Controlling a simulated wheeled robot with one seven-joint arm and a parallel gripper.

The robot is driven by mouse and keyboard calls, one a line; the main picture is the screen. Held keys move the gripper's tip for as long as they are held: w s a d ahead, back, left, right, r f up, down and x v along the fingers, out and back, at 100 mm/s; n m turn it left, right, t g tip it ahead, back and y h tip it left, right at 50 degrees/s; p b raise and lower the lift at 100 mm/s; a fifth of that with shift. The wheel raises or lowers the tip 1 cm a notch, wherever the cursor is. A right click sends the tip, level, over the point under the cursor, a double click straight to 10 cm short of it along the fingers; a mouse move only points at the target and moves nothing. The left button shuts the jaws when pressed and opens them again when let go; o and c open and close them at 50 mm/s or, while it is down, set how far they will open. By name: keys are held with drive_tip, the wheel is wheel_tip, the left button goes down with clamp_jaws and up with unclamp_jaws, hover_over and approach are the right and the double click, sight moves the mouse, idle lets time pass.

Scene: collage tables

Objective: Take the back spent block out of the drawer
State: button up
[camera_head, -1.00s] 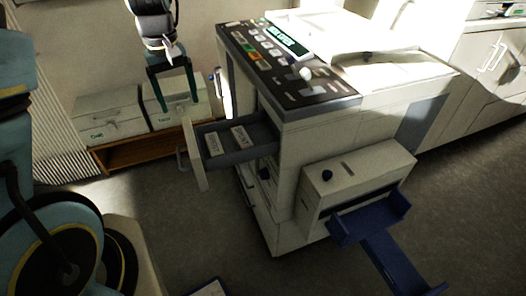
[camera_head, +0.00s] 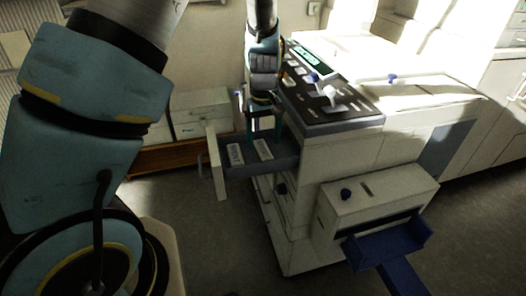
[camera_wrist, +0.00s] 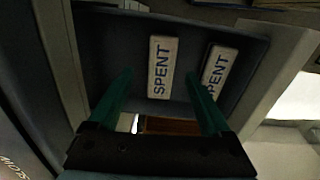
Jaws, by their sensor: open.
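The drawer (camera_head: 286,163) is pulled out leftward from the copier-like machine, with its pale front panel (camera_head: 217,165) at the left. Two white blocks lie in it side by side: a left block (camera_head: 236,154) and a right block (camera_head: 264,150) nearer the machine. In the wrist view the left block (camera_wrist: 162,67) reads SPENT, and the right block (camera_wrist: 219,72) is partly covered by a finger. My gripper (camera_head: 264,137) is open and empty, pointing down over the drawer near the right block. In the wrist view my fingers (camera_wrist: 160,77) are on either side of the left block's lower part.
The machine's control panel (camera_head: 325,90) overhangs just right of my gripper. A blue tray (camera_head: 395,245) juts from the machine's front. Pale boxes (camera_head: 200,112) stand on a wooden shelf (camera_head: 165,158) behind the drawer. Floor is clear left of the machine.

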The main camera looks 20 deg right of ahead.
sight(263, 150)
wheel_tip(263, 150, down, 4)
drive_tip(key=shift+w+a+p, duration=0.1)
drive_tip(key=shift+p, duration=0.35)
drive_tip(key=shift+c, duration=0.2)
clamp_jaws()
